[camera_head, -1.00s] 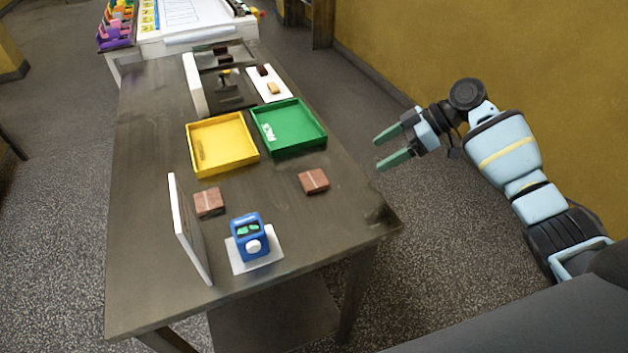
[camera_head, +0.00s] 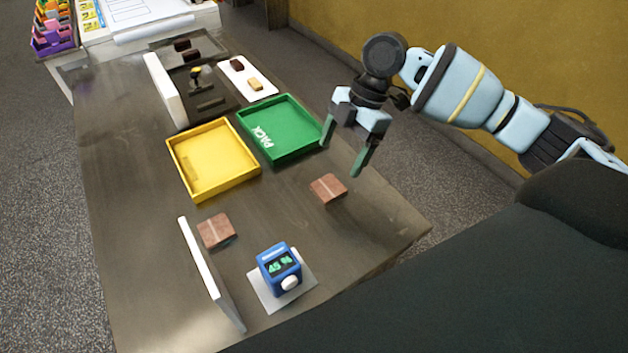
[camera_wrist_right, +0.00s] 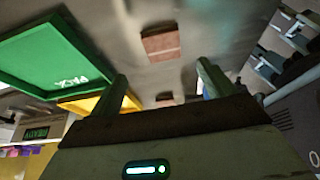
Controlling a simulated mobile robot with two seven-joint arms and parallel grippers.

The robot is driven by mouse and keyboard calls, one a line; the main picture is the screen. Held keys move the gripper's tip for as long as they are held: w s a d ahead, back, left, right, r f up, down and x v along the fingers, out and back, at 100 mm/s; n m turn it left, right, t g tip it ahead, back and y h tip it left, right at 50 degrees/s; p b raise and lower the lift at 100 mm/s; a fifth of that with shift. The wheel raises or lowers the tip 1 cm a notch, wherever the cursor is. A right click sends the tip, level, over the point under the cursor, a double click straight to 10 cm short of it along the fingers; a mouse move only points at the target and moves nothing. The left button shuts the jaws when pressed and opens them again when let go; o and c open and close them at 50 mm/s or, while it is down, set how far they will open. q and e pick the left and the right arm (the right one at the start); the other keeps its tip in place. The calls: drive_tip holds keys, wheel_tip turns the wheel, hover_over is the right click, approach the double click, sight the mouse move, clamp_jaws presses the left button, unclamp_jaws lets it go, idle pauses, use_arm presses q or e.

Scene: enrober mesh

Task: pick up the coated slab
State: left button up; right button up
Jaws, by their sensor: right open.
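Two dark brown slabs (camera_head: 184,49) lie on the grey mesh tray at the far end of the table. Another dark slab (camera_head: 237,64) lies on a white board next to a tan slab (camera_head: 255,84). Which is the coated slab, I cannot tell for sure. My right gripper (camera_head: 340,161) is open and empty, above the table's right side near a reddish-brown block (camera_head: 328,188). That block also shows beyond the fingers in the right wrist view (camera_wrist_right: 160,43). My left gripper is not in view.
A green PACK tray (camera_head: 282,150) and a yellow tray (camera_head: 212,190) stand mid-table. A second reddish-brown block (camera_head: 215,231), a blue timer-like device (camera_head: 279,265) and upright white panels (camera_head: 212,280) stand nearby. A small stamp-like tool (camera_head: 196,77) stands before the mesh tray.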

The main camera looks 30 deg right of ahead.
sight(330, 186)
drive_tip(key=shift+s+f, duration=0.3)
drive_tip(key=shift+f, duration=0.05)
drive_tip(key=shift+x, duration=3.5)
drive_tip(key=shift+d, duration=0.15)
drive_tip(key=c, duration=1.1)
